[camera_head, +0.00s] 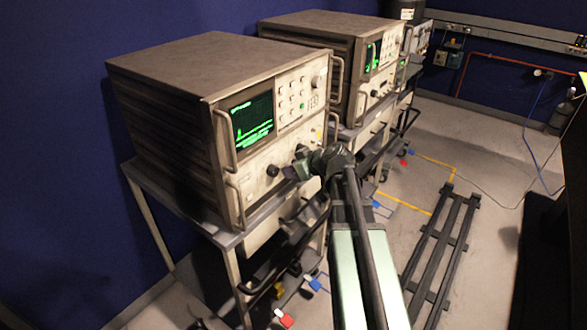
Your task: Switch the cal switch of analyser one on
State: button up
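A beige analyser (165,110) with a green-lit screen (252,121) stands on the nearer trolley, its front panel facing right. A second, similar analyser (335,45) stands behind it on another trolley. I cannot read which one is labelled one. My arm reaches up from the bottom of the view, and my gripper (291,172) is at the lower right of the nearer front panel, close to a dark knob (273,170). The arm's end hides part of that panel. The cal switch cannot be picked out. The fingers are too small and dark to tell whether they are open or shut.
Metal handles (235,200) stick out from the nearer front panel. The trolley (190,225) has lower shelves with cables and red and blue parts. A dark floor rail (440,245) lies to the right. Open floor (480,150) lies beyond it, crossed by cables.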

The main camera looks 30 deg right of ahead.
jog(key=shift+s, duration=0.1)
jog(key=p+v, duration=0.6)
jog(key=v, duration=0.4)
jog(key=shift+s+r, duration=0.25)
jog(key=shift+d, duration=0.1)
